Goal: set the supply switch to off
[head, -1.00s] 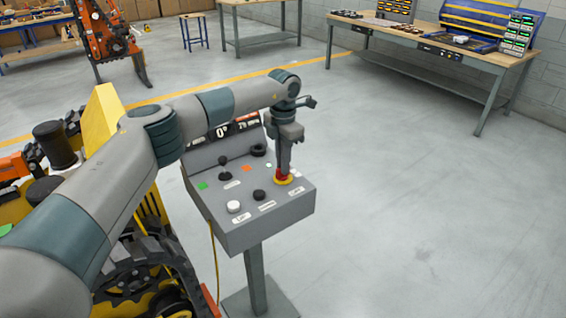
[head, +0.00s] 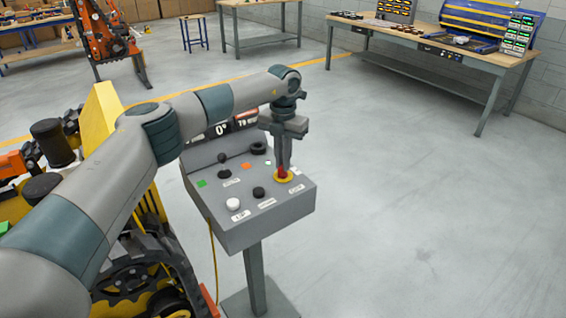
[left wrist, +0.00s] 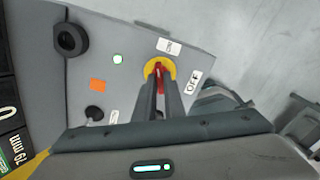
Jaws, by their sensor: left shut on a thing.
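The supply switch (head: 283,174) is a red handle on a yellow round plate at the right of the sloped grey control panel (head: 235,222). My left gripper (head: 283,166) points down from above and is shut on the red handle. In the left wrist view the red handle (left wrist: 159,70) shows between the two fingers (left wrist: 159,82), over the yellow plate (left wrist: 170,66). An OFF label (left wrist: 193,82) lies right of the plate, and another small label (left wrist: 168,46) lies above it. The fingers hide part of the handle, so its exact setting is unclear. My right gripper is out of view.
The panel also bears a white button (head: 233,204), a black knob (head: 258,192), a black ring-shaped knob (head: 258,148) and a display (head: 220,129). A yellow tracked machine (head: 110,130) stands close on the left. The floor to the right is clear.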

